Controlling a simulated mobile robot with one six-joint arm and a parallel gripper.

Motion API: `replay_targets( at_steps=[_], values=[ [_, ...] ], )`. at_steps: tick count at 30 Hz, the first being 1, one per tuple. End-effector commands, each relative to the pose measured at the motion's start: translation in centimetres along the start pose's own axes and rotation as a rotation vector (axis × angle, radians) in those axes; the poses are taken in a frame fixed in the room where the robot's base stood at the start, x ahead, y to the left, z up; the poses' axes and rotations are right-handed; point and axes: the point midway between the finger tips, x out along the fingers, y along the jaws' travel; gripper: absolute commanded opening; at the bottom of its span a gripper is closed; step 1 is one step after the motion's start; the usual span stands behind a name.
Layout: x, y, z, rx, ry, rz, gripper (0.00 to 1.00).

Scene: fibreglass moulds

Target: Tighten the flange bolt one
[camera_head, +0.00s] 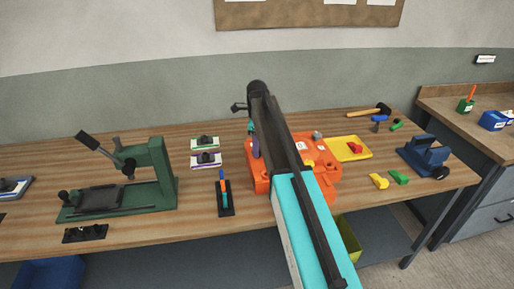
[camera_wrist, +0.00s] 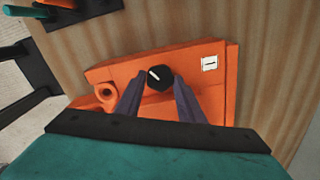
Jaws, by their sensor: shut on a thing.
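The orange mould (camera_head: 325,186) lies on the wooden bench in the head view, partly hidden behind my arm. In the wrist view the orange mould (camera_wrist: 212,90) fills the middle, with a round hole at its left end. A black bolt head (camera_wrist: 158,77) with a white line across its top sits on the mould. A white label with a dark stroke like a 1 (camera_wrist: 209,63) is to its right. My gripper (camera_wrist: 160,84) is shut on the bolt head, one finger at each side. In the head view the bolt is hidden.
A green press (camera_head: 150,175) stands to the left and a dark holder with coloured tools (camera_head: 225,198) is nearer. A yellow tray (camera_head: 355,156) and a blue vise (camera_head: 425,155) are to the right. Bare bench lies between the press and the tool holder.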

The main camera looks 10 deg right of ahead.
Motion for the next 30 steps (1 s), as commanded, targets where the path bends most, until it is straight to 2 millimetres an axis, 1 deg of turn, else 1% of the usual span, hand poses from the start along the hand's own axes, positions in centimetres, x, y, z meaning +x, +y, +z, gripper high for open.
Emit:
replay_targets(
  at_steps=[6, 15, 21, 30],
  values=[
    [-0.11, -0.1, -0.03, 0.197, 0.0, -0.004, 0.12],
    [-0.11, -0.09, -0.02, 0.425, -0.001, -0.003, 0.12],
    [-0.11, -0.08, -0.02, 0.515, -0.001, -0.003, 0.12],
    [-0.11, -0.08, -0.02, 0.556, -0.001, -0.003, 0.12]
  ],
)
